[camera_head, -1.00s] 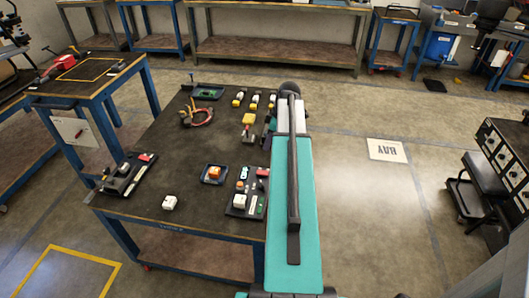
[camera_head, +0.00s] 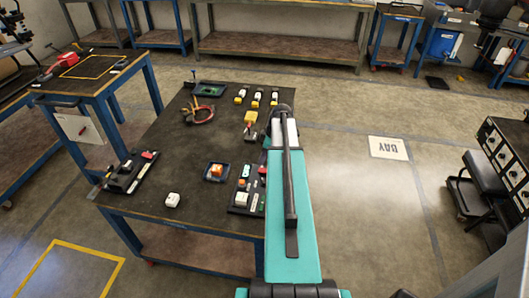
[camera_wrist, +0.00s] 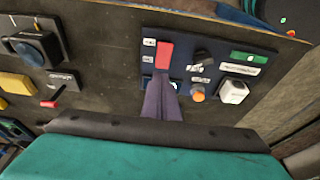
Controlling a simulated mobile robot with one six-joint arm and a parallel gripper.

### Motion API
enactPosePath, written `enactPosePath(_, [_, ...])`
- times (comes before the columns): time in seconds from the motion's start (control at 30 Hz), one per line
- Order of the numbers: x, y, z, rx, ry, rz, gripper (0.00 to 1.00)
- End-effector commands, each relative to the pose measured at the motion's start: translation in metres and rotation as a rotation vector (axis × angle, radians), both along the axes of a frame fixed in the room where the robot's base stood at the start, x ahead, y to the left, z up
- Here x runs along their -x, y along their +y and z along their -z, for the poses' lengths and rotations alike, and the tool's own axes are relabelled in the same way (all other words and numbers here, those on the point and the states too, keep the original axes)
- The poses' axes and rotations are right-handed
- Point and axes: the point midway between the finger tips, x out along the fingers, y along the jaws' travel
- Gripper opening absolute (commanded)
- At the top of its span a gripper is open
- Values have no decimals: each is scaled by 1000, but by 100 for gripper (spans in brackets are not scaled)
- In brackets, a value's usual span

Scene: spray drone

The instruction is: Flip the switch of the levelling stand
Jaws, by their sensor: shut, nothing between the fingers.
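A dark blue panel (camera_wrist: 208,72) lies on the table in the wrist view. It bears a red switch piece (camera_wrist: 165,56), a black knob (camera_wrist: 203,57), an orange button (camera_wrist: 198,96), a white block (camera_wrist: 234,91) and a green label. No readable name shows which device is the levelling stand. My gripper (camera_wrist: 161,81) is shut and empty. Its fingertips appear right beside the red piece and cover part of the panel's lower edge; I cannot tell whether they touch. In the head view the panel (camera_head: 237,208) is partly hidden by my arm, and my fingers are hidden.
Left in the wrist view are a black knob device (camera_wrist: 36,47), a yellow block (camera_wrist: 18,84) and a small red lever (camera_wrist: 49,104).

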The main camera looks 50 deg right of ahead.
Motion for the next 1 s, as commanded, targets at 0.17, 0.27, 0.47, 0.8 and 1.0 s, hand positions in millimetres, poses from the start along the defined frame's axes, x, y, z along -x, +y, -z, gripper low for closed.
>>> enactPosePath(0.17, [0, 0, 17, -2, 1, 0, 0])
enactPosePath(0.27, [0, 0, 25, -3, 2, 0, 0])
enactPosePath(0.47, [0, 1, 35, -1, 1, 0, 0])
enactPosePath(0.8, [0, 1, 38, -1, 0, -1, 0])
enactPosePath(1.0, [-1, 1, 39, 6, 12, -3, 0])
